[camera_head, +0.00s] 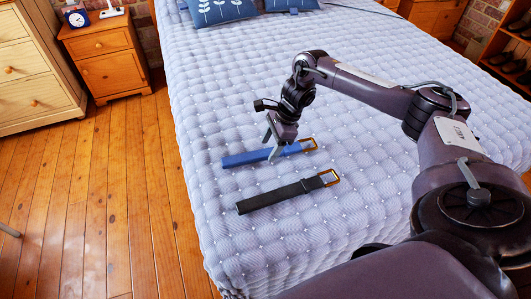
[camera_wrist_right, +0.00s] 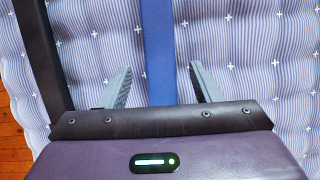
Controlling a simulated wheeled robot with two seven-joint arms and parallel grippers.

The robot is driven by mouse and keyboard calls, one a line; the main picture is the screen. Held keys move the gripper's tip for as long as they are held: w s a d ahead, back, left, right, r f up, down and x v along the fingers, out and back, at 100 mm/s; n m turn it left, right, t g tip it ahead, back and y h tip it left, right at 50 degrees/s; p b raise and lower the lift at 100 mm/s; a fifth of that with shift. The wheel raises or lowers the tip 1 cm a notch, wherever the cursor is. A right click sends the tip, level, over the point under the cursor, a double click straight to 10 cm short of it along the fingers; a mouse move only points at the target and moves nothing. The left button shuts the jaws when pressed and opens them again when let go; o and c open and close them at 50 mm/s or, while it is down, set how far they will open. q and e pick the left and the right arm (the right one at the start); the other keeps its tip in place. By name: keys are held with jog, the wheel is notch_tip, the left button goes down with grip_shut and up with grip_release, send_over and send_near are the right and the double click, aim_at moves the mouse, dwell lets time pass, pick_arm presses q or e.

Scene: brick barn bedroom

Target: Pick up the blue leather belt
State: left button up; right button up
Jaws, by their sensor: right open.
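The blue leather belt (camera_head: 248,157) lies folded flat on the quilted bed, with its gold buckle toward the right. My right gripper (camera_head: 270,150) is at the belt's middle, just above or around it, and hides a little of it. In the right wrist view the blue belt (camera_wrist_right: 158,50) runs between the two open fingers of the right gripper (camera_wrist_right: 160,85), with a gap on each side. I cannot tell how far above the quilt the fingertips are. My left gripper is not in view.
A black belt (camera_head: 285,194) with a gold buckle lies on the bed in front of the blue one. It also shows at the left of the right wrist view (camera_wrist_right: 40,50). Blue pillows (camera_head: 222,10) lie at the far end. A nightstand (camera_head: 105,60) stands left of the bed (camera_head: 330,240).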

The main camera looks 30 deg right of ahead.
jog(key=shift+w+a+f, duration=0.1)
jog(key=shift+a+f, duration=0.15)
jog(key=shift+f, duration=0.45)
jog(key=c, duration=1.1)
jog(key=shift+c, duration=0.2)
jog(key=shift+r, duration=0.2)
